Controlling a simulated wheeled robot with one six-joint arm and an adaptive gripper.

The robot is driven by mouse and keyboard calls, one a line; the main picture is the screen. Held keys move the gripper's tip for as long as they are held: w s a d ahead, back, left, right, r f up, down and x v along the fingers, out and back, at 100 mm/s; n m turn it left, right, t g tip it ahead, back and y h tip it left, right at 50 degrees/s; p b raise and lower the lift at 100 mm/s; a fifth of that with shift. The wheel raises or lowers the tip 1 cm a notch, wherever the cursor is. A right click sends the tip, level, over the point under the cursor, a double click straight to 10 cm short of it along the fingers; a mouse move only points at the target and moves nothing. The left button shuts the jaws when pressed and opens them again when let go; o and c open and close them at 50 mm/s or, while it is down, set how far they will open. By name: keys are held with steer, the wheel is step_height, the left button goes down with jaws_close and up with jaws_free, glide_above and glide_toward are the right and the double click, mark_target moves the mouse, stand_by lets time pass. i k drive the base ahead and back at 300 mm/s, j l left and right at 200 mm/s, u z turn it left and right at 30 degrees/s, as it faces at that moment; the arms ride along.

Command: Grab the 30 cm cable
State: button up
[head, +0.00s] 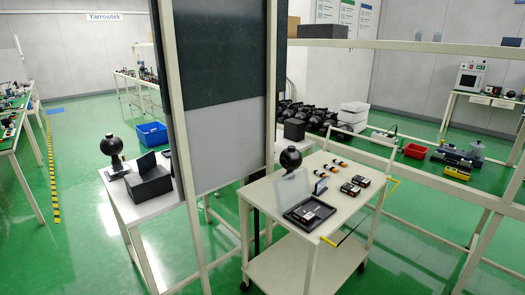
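I cannot pick out a 30 cm cable anywhere in the head view. If one lies among the small parts on the cart or the benches, it is too small to tell. A cream cart (345,215) stands right of centre with small parts on its top. My gripper is not in view.
A tall dark panel in a cream frame (222,60) blocks the centre. A white table (125,205) with a black ball-shaped camera (111,147) stands left of it.

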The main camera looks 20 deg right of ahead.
mark_target(320, 173)
steer(key=i+l+z, duration=0.15)
steer(key=i+l, duration=0.75)
steer(key=l, duration=0.3)
steer(key=i+l+z, duration=0.15)
steer(key=i+l, duration=0.8)
steer(key=l, duration=0.15)
